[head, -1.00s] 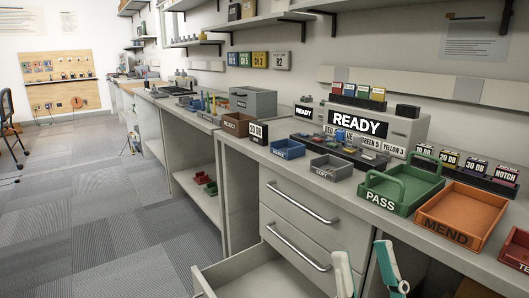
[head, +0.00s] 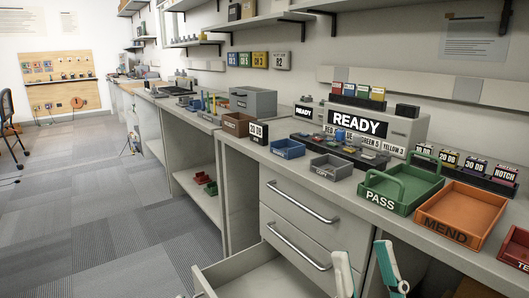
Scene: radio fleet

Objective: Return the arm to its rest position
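My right gripper (head: 362,254) shows at the bottom of the head view, right of centre. Its two fingers, white and teal, point up and stand apart with nothing between them. It is in front of the drawer cabinet, below the worktop edge and near the open bottom drawer (head: 232,272). The rest of the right arm is cut off by the bottom edge of the frame. My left gripper is not in view.
The worktop holds a green PASS tray (head: 379,203), an orange MEND tray (head: 446,235), a grey bin (head: 331,173), a blue bin (head: 287,153) and a READY station (head: 409,128). The open drawer juts out at floor side. The carpet (head: 90,215) at left is clear.

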